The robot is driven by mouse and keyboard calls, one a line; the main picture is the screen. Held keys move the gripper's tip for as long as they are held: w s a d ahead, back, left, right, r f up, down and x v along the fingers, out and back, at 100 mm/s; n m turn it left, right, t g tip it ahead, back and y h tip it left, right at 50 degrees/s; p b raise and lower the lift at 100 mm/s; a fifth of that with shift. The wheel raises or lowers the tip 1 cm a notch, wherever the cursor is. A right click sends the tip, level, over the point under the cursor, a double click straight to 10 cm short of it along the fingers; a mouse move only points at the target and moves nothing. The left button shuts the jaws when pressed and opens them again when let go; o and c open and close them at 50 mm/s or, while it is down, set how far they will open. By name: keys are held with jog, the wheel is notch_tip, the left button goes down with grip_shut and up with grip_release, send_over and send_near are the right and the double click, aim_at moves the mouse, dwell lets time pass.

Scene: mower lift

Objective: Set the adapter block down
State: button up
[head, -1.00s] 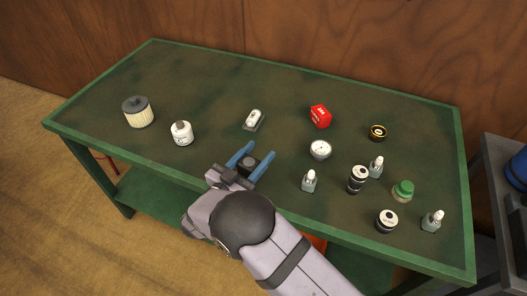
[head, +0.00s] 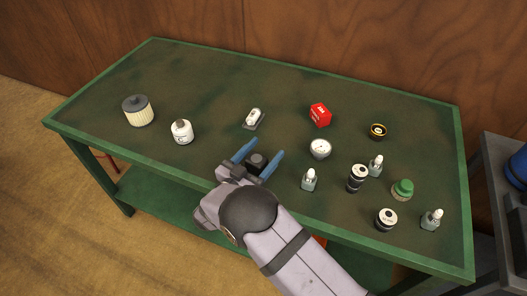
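The adapter block, a small dark block with a round knob-like top (head: 256,161), is between the two blue fingers of my gripper (head: 262,156), over the front middle of the green table. The fingers stand apart at about the block's width, one on each side, and look shut on it. My wrist and arm reach in from the bottom and hide part of the table's front edge. From this view I cannot tell whether the block's underside touches the tabletop.
The green workbench (head: 205,75) has clear space at its back left. A white bottle (head: 182,132) and ribbed filter (head: 138,111) stand left. A small light-topped item (head: 254,118) lies behind my gripper. A gauge (head: 320,148), red box (head: 320,114) and several bottles and cans stand right.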

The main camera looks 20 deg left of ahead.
aim_at(251, 166)
jog(key=shift+r, duration=0.1)
jog(key=b+v, duration=0.2)
jog(key=v, duration=0.4)
jog(key=shift+s, duration=0.15)
jog(key=shift+o, duration=0.4)
jog(key=shift+s+a, duration=0.15)
jog(key=shift+s, duration=0.35)
jog(key=shift+s+r+g+b, duration=0.35)
jog(key=shift+g+b, duration=0.25)
jog(key=shift+g, duration=0.3)
jog(key=shift+s+a+r+g+y+b, duration=0.2)
jog(key=shift+s+g+y+b, duration=0.1)
jog(key=shift+s+g, duration=0.3)
jog(key=shift+s+a+r+g+y+b, duration=0.1)
jog(key=shift+s+r+g+y+b, duration=0.15)
jog(key=shift+s+g, duration=0.35)
jog(key=shift+p+x, duration=0.45)
jog(key=shift+x, duration=3.35)
jog(key=shift+s+f, duration=0.1)
jog(key=shift+f, duration=0.05)
